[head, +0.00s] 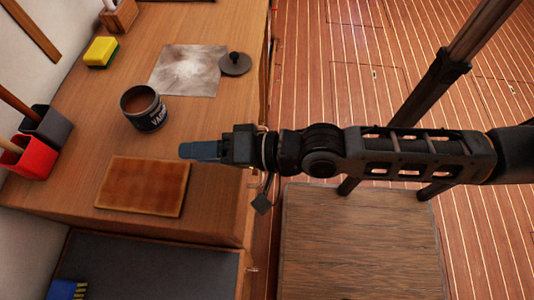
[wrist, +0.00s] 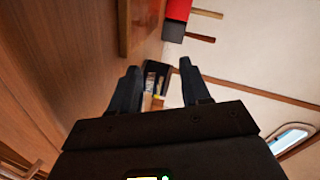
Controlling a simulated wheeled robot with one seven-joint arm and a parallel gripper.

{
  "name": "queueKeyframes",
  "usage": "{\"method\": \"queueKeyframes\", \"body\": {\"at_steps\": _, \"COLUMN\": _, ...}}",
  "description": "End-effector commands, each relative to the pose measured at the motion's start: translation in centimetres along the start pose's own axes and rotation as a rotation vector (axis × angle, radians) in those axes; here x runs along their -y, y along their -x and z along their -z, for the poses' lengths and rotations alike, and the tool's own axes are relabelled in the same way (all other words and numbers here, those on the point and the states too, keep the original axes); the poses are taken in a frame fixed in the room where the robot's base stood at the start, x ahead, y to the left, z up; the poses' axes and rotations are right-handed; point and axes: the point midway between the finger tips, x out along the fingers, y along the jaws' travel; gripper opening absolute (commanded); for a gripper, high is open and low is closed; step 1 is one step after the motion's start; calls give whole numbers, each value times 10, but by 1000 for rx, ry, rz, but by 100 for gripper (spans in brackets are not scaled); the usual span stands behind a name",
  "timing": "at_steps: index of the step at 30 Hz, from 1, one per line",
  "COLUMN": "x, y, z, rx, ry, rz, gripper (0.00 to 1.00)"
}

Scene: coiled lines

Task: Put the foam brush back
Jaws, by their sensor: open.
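My gripper (head: 190,150) is over the wooden counter, between the varnish can and the reddish-brown board. In the wrist view its two fingers (wrist: 163,88) stand apart with nothing between them. I cannot clearly pick out the foam brush. A red holder (head: 27,160) and a dark grey holder (head: 47,127) stand at the left wall, each with a wooden handle sticking out; the brush heads are hidden. They also show at the top of the wrist view, red (wrist: 178,9) and dark grey (wrist: 173,32). A small dark square piece (head: 262,204) shows below my wrist at the counter's edge; I cannot tell what it is.
The varnish can (head: 143,108) is open, close to my gripper. The board (head: 143,186) lies flat nearby. A stained sheet (head: 188,70), a dark round lid (head: 235,64) and a yellow-green sponge (head: 101,52) lie farther back. A wooden platform (head: 360,240) is under my arm.

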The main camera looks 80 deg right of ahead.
Motion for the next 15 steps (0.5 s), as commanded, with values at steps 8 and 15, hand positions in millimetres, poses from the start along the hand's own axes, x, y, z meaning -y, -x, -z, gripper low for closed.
{"method": "queueKeyframes", "body": {"at_steps": 8, "x": 15, "y": 101, "z": -14, "rx": 26, "ry": 803, "rz": -41, "gripper": 47}}
{"method": "queueKeyframes", "body": {"at_steps": 15, "x": 34, "y": 140, "z": -19, "rx": 50, "ry": 1191, "rz": -31, "gripper": 47}}
